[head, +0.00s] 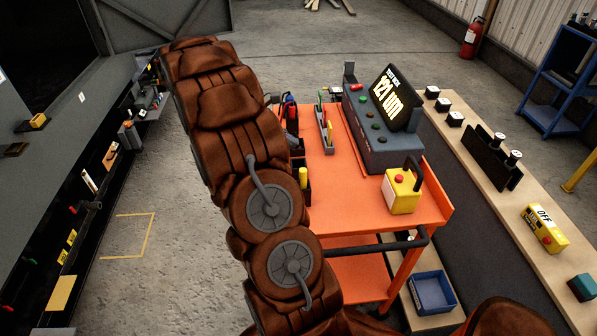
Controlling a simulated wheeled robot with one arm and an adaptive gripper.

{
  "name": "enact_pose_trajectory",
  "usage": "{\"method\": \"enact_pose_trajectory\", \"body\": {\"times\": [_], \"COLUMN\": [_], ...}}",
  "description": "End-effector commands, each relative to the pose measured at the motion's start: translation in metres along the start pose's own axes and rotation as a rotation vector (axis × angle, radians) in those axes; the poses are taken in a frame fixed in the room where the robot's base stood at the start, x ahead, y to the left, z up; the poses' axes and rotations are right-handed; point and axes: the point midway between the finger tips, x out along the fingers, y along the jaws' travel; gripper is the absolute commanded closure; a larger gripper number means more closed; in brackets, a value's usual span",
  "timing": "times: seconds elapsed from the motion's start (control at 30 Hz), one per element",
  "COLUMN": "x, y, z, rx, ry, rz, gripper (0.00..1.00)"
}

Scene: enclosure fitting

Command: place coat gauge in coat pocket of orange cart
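A yellow box with a red button and a black handle (402,191) stands on the front right of the orange cart (360,220). A yellow unit with a display reading OFF (545,228) lies on the wooden-topped bench at right. I cannot tell for certain which is the coat gauge. Dark pockets and holders line the cart's left side, with a yellow item (303,178) in one; my arm partly covers them. I cannot make out which is the coat pocket. My arm reaches up to the upper left, and my gripper does not show.
A grey console with a large display reading 121 um (385,130) stands on the cart beside a grey holder (325,140). A blue bin (432,293) sits low by the cart. A long grey bench with tools (60,150) runs along the left. Bare floor lies between.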

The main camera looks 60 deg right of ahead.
Motion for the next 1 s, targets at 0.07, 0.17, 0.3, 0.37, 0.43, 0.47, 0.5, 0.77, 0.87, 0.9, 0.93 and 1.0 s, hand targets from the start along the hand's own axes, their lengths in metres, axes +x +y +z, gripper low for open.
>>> {"method": "enact_pose_trajectory", "body": {"times": [0.07,0.17,0.3,0.37,0.43,0.47,0.5,0.77,0.87,0.9,0.93,1.0], "x": [0.008,0.015,0.02,0.023,0.029,0.032,0.036,0.057,0.06,0.061,0.062,0.067], "y": [0.003,0.003,0.003,0.003,0.003,0.002,0.001,0.001,0.002,0.001,0.001,0.001], "z": [0.033,0.06,0.079,0.079,0.073,0.069,0.064,0.036,0.033,0.032,0.03,0.025], "rx": [0.014,0.027,0.039,0.04,0.04,0.038,0.038,0.039,0.042,0.042,0.042,0.04], "ry": [-0.07,-0.129,-0.169,-0.176,-0.18,-0.181,-0.181,-0.178,-0.178,-0.178,-0.178,-0.178], "rz": [-0.013,-0.034,-0.051,-0.054,-0.057,-0.058,-0.059,-0.057,-0.056,-0.056,-0.056,-0.057], "gripper": [1.0,1.0,1.0,1.0,1.0,1.0,1.0,1.0,1.0,1.0,1.0,1.0]}}
